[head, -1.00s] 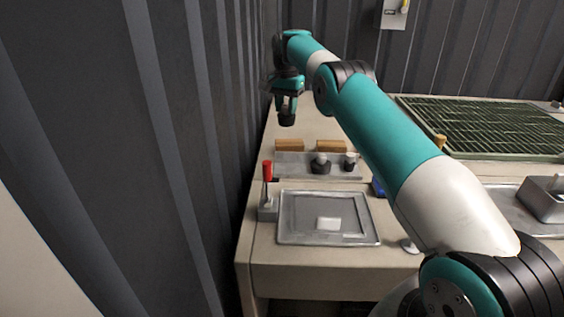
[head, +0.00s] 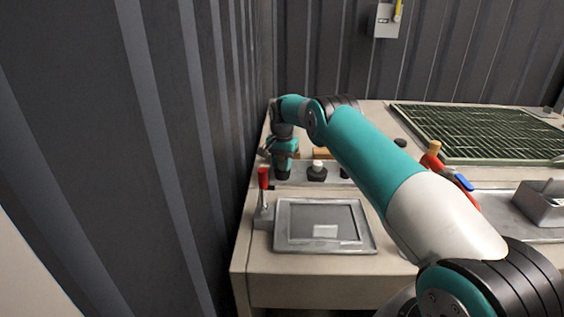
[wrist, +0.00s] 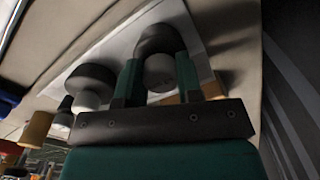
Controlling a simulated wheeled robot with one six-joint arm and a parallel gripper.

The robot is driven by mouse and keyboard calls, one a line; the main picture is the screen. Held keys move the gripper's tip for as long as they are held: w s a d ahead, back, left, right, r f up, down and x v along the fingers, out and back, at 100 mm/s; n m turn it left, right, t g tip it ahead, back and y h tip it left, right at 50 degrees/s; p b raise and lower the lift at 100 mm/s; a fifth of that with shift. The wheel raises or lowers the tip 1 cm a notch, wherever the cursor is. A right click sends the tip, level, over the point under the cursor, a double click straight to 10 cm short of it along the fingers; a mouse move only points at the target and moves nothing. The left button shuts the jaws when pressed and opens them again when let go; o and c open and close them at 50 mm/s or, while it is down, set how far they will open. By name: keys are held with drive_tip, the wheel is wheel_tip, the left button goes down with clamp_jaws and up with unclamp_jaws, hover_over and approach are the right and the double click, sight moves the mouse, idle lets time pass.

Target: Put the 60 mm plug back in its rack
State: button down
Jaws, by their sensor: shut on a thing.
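My gripper (head: 284,163) is shut on a dark plug (head: 284,175) with a pale grey knob. It is over the left end of the grey rack (head: 300,182). In the wrist view the held plug (wrist: 160,40) is between the two green fingers (wrist: 159,80), with the pale rack plate (wrist: 118,46) behind it. I cannot tell whether the plug touches the rack or is seated in it. A second dark plug with a pale knob (head: 317,174) stands in the rack to the right. A third (head: 344,173) is partly hidden by my arm.
A red-handled lever (head: 263,180) and a framed grey panel (head: 322,226) are in front of the rack. Wooden blocks (head: 321,154) lie behind it. The ribbed wall (head: 190,120) is close on the left. A green grating (head: 480,130) is at the back right.

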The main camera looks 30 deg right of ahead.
drive_tip(key=shift+f, duration=0.1)
drive_tip(key=c, duration=0.8)
unclamp_jaws()
